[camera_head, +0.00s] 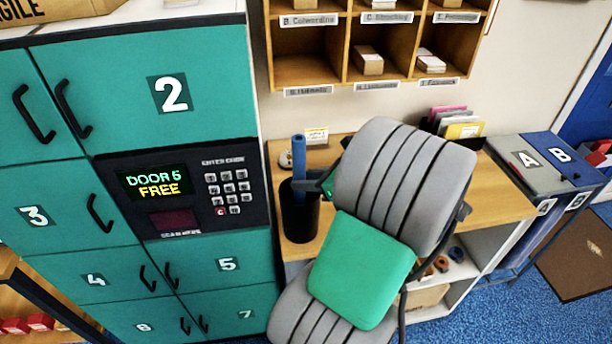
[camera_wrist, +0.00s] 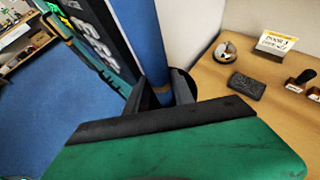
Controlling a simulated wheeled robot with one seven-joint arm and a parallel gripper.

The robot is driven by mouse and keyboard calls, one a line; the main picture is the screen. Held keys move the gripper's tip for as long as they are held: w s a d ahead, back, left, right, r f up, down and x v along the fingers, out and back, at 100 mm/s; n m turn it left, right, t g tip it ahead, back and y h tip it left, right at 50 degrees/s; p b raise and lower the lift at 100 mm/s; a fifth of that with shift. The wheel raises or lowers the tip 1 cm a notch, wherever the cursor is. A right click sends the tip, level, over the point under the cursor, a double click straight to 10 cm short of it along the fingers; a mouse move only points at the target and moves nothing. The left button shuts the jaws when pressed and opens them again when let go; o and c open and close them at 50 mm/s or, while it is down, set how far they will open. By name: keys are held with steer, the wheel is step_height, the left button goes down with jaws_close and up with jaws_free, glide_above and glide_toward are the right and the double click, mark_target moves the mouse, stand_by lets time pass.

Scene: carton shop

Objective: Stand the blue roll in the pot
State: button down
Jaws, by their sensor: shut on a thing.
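The blue roll (camera_head: 299,160) is upright at the left end of the wooden desk. The black pot (camera_head: 300,222) is directly below it, and the roll's lower end appears to be within the pot's mouth; whether it touches the bottom is hidden. My gripper (camera_head: 313,186) reaches in from the right, mostly behind my grey and green arm. In the wrist view the dark fingers (camera_wrist: 166,92) are shut on the blue roll (camera_wrist: 145,40), which rises nearly upright between them. The roll's lower end is hidden there by my gripper's green body.
The wooden desk (camera_head: 490,190) carries a card holder (camera_head: 316,136) and stamps (camera_wrist: 299,82) near the pot. Teal lockers (camera_head: 130,90) with a keypad panel stand close on the left. Pigeonholes (camera_head: 365,50) hang above the desk. Bins A and B (camera_head: 545,160) stand right.

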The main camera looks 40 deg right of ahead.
steer(key=c, duration=1)
jaws_free()
steer(key=v, duration=0.8)
steer(key=shift+f, duration=0.15)
